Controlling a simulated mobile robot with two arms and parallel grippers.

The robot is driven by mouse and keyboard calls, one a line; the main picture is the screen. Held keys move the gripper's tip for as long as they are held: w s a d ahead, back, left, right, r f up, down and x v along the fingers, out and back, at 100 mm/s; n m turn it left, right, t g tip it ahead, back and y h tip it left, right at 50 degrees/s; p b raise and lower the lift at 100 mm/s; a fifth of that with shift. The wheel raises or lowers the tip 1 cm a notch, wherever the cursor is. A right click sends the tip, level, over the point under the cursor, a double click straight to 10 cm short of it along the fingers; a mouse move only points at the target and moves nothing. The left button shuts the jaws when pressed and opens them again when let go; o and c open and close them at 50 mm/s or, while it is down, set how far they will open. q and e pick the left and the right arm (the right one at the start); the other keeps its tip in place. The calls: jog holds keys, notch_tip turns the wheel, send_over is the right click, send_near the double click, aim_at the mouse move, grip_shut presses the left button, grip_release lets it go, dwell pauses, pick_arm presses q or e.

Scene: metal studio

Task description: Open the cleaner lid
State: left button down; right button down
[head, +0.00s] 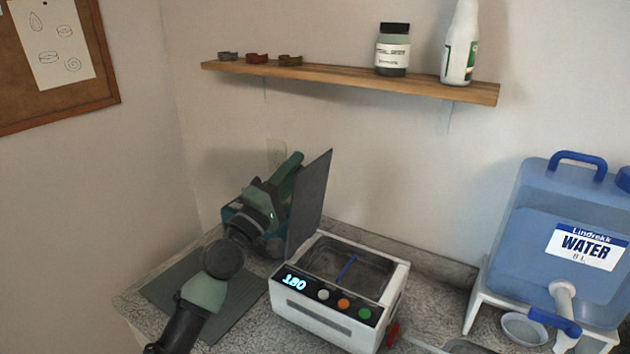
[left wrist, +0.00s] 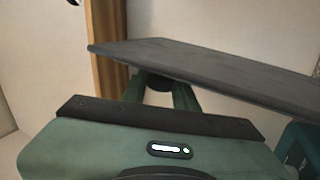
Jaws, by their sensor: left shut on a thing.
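The cleaner (head: 330,318) is a white box on the counter with a lit "180" display and a dark open basin. Its dark grey lid (head: 308,208) stands up at the basin's left side, tilted slightly right at the top. In the left wrist view the lid (left wrist: 215,68) crosses as a dark slab. My left gripper (head: 292,168) is at the lid's left side, shut on the lid; the lid hides part of the contact. Its green fingers (left wrist: 168,96) meet the slab in the wrist view. My right gripper is not in view.
A blue water container (head: 530,215) on a white stand is at the right, with a small bowl (head: 524,328) under its tap. A grey ribbed mat (head: 240,305) lies left of the cleaner. A wooden shelf (head: 340,82) hangs above.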

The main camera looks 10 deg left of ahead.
pick_arm(q)
jog(key=shift+w+a+f+n+t+y, duration=0.15)
jog(key=shift+w+a+n+y, duration=0.15)
jog(key=shift+a+n, duration=0.5)
jog(key=shift+w+a+f+n+t+y, duration=0.1)
jog(key=shift+w+a+f+n+y, duration=0.1)
jog(key=shift+a+n+y, duration=0.45)
jog(key=shift+w+a+f+n+t+y, duration=0.15)
jog(key=shift+w+a+n, duration=0.1)
jog(key=shift+a+n, duration=0.7)
jog(key=shift+a, duration=0.1)
jog(key=c, duration=1.1)
grip_release()
jog(key=shift+b+v, duration=0.95)
jog(key=shift+v, duration=2.9)
